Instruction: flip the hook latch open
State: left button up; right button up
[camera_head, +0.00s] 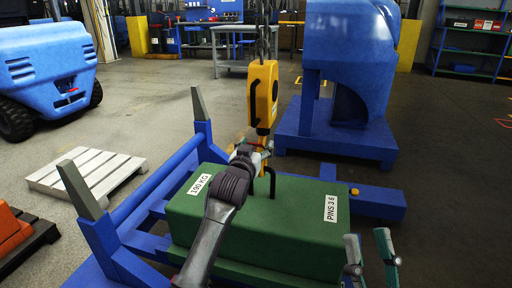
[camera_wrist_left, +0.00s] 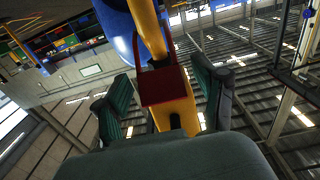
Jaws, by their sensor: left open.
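A yellow hook block (camera_head: 262,92) hangs on chains above the green weight (camera_head: 255,232). Its hook is largely hidden behind my left gripper (camera_head: 258,152) in the head view. In the left wrist view the yellow hook (camera_wrist_left: 176,112) rises between my fingers, with the red latch (camera_wrist_left: 162,86) across it. My left gripper (camera_wrist_left: 163,100) is open, one finger on each side of the hook and latch. I cannot tell whether a finger touches the latch. My right gripper (camera_head: 370,255) is open and empty at the lower right, apart from the weight.
A dark lifting eye (camera_head: 271,180) stands on the weight, close to my left gripper. The blue frame (camera_head: 150,195) with upright posts surrounds the weight's left side. A blue machine (camera_head: 345,75) stands behind. A white pallet (camera_head: 92,172) lies at left. Floor at the right is clear.

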pick_arm(q)
jog(key=shift+c, duration=0.4)
